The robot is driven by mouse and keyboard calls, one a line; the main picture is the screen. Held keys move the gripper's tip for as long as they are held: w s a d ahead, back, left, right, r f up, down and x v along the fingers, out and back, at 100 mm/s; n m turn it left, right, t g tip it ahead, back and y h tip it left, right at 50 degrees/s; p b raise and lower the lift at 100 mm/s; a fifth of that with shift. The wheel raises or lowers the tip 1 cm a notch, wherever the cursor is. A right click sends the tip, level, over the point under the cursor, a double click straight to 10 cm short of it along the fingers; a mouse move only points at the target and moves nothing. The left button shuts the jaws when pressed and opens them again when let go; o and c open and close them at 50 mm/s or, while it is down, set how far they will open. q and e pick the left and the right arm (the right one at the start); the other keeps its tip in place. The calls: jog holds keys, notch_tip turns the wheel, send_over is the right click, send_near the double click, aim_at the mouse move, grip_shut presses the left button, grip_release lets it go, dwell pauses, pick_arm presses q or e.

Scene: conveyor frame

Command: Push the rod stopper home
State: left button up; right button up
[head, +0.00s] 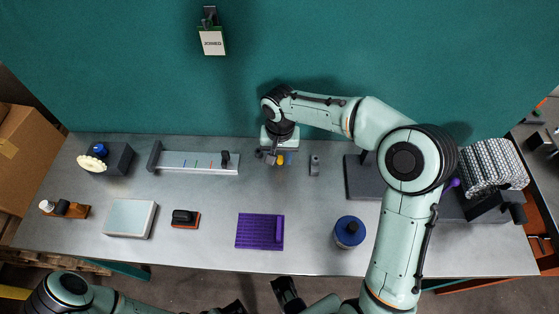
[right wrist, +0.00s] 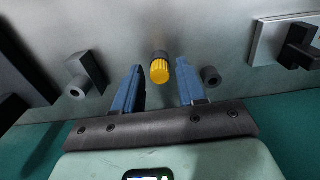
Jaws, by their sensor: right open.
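My right gripper shows in the right wrist view (right wrist: 160,85) with its two blue fingers apart, and in the head view (head: 275,158) over the back middle of the bench. A yellow ribbed knob with a dark collar (right wrist: 160,70), which may be the rod stopper, stands between and beyond the fingertips; no contact shows.
A pale rail with a black slider (head: 198,162) lies left of my right gripper. A small grey block (head: 314,165) stands to its right.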

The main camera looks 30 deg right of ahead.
aim_at(280, 158)
grip_shut()
jog(key=shift+r, duration=0.15)
notch_tip(280, 158, up, 4)
jog(key=p, duration=0.3)
